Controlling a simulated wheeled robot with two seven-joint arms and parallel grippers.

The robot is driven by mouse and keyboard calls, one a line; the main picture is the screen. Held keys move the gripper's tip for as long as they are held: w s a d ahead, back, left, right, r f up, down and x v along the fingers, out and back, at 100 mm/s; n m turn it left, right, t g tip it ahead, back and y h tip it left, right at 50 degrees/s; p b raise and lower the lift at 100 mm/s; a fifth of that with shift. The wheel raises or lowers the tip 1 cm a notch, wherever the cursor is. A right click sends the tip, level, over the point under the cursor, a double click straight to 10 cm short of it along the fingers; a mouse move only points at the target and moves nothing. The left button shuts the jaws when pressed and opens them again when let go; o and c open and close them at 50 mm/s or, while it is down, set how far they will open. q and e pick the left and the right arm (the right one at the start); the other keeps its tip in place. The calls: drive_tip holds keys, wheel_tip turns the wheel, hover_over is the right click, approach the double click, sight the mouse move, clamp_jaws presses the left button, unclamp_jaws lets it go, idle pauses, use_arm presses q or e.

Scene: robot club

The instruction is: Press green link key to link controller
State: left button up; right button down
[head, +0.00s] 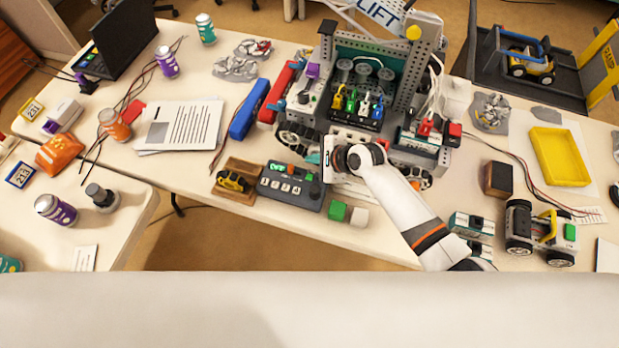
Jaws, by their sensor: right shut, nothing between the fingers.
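A dark grey controller box (291,188) sits near the front edge of the table, with a row of pale number keys and a lit green strip along its back. A small green spot, possibly the green key (309,177), shows at its right end, close to my gripper. My right gripper (325,168) is shut and empty, over or just beside the controller's right end. The hand hides part of that end, and I cannot tell whether the fingertips touch a key. My left gripper is not in view.
A large grey robot build (365,75) stands right behind my gripper. A green cube (337,210) and a white cube (358,217) lie in front of it. A wooden tray (238,182) with a yellow-black part borders the controller on the left. Papers (180,125) lie farther left.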

drive_tip(key=b, duration=0.5)
hover_over(310, 177)
drive_tip(key=d, duration=0.1)
drive_tip(key=f, duration=0.5)
drive_tip(key=shift+s, duration=0.35)
drive_tip(key=shift+f+b, duration=0.4)
drive_tip(key=shift+f, duration=0.55)
drive_tip(key=shift+f, duration=0.15)
drive_tip(key=shift+f, duration=0.3)
drive_tip(key=shift+f, duration=0.4)
idle(0.6)
idle(0.3)
drive_tip(key=shift+r+p, duration=0.85)
